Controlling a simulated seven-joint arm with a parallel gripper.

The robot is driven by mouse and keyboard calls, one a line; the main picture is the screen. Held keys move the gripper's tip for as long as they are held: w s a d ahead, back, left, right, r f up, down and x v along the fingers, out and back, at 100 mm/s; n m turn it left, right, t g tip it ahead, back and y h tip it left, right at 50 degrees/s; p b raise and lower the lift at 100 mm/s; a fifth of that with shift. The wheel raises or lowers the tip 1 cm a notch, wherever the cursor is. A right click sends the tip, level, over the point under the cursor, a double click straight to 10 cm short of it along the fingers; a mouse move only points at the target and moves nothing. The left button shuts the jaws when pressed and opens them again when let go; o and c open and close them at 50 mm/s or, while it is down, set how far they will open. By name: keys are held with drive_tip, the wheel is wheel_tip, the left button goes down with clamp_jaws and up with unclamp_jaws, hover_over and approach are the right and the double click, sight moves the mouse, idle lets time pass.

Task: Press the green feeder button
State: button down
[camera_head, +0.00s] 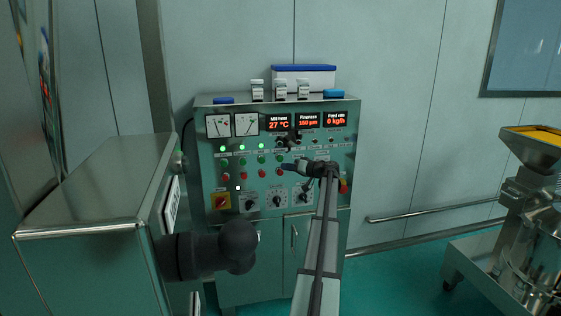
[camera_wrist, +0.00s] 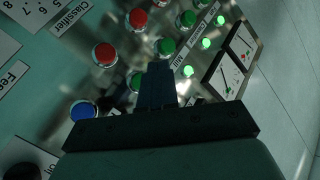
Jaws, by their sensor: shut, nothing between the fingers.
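The control panel (camera_head: 213,143) has a row of green buttons above a row of red ones. The rightmost green button (camera_head: 279,158) also shows in the wrist view (camera_wrist: 136,80), partly hidden behind my fingers. Which green button is labelled as the feeder cannot be read. My gripper (camera_head: 287,167) is in front of the panel's right half. In the wrist view my shut, empty fingers (camera_wrist: 158,68) point at the panel beside that button and below another green button (camera_wrist: 165,47). Whether the fingertips touch the panel cannot be told.
Red buttons (camera_wrist: 105,55) and a blue button (camera_wrist: 83,110) lie close to my fingers. Green lamps (camera_wrist: 206,43) are lit. Dials (camera_head: 277,200) sit below the buttons. A steel cabinet (camera_head: 80,200) stands at left; a machine with a hopper (camera_head: 535,147) stands at right.

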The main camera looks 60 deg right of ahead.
drive_tip(key=shift+w+d, duration=1.55)
drive_tip(key=shift+w+d, duration=0.1)
idle(0.9)
drive_tip(key=shift+w+d, duration=0.2)
drive_tip(key=shift+w+d, duration=0.35)
idle(1.1)
idle(0.5)
drive_tip(key=shift+s+a, duration=0.65)
drive_tip(key=shift+s+a, duration=0.1)
drive_tip(key=shift+s+a, duration=1.65)
drive_tip(key=shift+s, duration=0.05)
